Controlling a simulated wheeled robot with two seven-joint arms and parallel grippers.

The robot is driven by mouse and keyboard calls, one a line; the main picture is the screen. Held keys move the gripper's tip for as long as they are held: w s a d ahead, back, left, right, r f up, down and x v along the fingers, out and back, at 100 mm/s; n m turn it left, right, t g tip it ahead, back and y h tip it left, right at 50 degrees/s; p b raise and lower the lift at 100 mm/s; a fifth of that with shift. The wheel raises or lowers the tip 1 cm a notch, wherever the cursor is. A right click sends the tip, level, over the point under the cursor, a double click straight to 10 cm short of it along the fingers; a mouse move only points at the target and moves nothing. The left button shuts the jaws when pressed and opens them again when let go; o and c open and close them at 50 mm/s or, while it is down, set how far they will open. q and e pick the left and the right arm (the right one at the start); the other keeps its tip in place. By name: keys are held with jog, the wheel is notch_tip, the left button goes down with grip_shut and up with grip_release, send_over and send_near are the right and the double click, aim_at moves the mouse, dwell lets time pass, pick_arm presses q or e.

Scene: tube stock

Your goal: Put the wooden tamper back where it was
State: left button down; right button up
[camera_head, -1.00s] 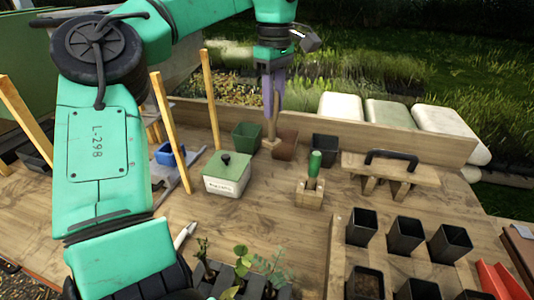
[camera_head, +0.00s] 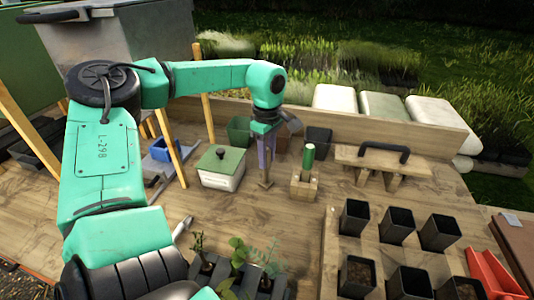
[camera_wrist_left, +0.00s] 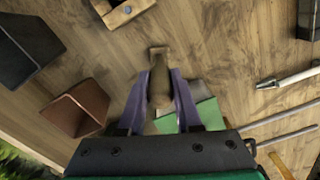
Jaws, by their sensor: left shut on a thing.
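The wooden tamper (camera_head: 265,178) is upright, between the green-lidded white box (camera_head: 219,172) and the wooden block with a green-handled tool (camera_head: 304,184). My left gripper (camera_head: 266,152) points down and is shut on the tamper's handle. In the left wrist view the tamper (camera_wrist_left: 159,75) stands between the purple fingers (camera_wrist_left: 160,98), with its foot over bare tabletop. Whether the foot touches the table I cannot tell. My right gripper is not in view.
Behind the tamper stand a green pot (camera_head: 239,131), a brown pot (camera_wrist_left: 80,105) and a black pot (camera_head: 319,140) along the back board. A wooden float with a black handle (camera_head: 383,163) is to the right. Several black pots (camera_head: 398,225) and seedlings (camera_head: 237,250) are in front.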

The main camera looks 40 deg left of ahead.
pick_arm(q)
jog(key=c, duration=0.6)
grip_release()
jog(key=shift+w+r, duration=0.1)
jog(key=shift+r, duration=0.4)
notch_tip(320, 180, up, 11)
jog(key=shift+r+b, duration=0.15)
jog(key=shift+b, duration=0.15)
jog(key=shift+d, duration=0.1)
